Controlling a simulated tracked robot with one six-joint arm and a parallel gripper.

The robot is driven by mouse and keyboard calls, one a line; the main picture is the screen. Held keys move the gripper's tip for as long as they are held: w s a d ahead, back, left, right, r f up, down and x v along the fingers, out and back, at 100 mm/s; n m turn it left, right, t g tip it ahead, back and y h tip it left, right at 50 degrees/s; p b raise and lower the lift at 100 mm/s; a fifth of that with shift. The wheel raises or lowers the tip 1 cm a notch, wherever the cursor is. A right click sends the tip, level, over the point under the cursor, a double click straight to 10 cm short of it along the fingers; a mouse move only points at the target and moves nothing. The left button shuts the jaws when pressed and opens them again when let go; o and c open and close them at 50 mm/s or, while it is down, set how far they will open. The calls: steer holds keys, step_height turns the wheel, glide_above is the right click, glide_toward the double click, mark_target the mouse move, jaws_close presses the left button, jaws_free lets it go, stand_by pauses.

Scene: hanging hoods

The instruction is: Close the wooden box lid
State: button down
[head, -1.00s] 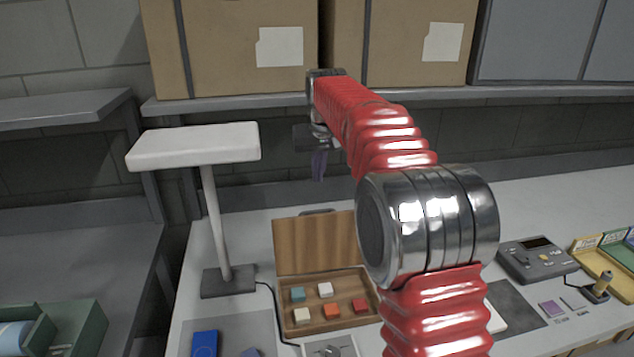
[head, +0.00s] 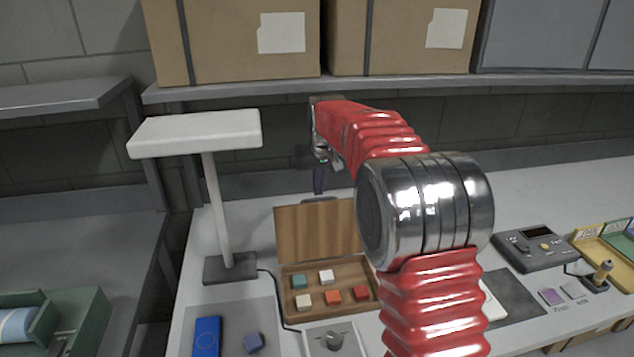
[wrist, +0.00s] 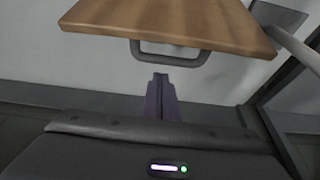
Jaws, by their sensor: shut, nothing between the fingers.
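The wooden box (head: 330,313) sits on the bench with its lid (head: 310,234) standing open, upright at its back edge. Several small coloured blocks lie inside the box. In the wrist view the lid (wrist: 175,22) fills the top, with a dark grey handle (wrist: 170,56) on its edge. My gripper (head: 319,190) hangs above and behind the lid near the handle. Its purple fingers also show in the wrist view (wrist: 161,82), together, empty and just short of the handle, with no clear contact. My red arm hides the box's right side.
A white-topped lamp (head: 195,132) stands left of the box. A grey device (head: 533,247) stands at the right. A shelf (head: 400,89) with cardboard boxes runs above my gripper.

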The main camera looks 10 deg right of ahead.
steer(key=shift+s, duration=0.8)
steer(key=shift+s, duration=0.2)
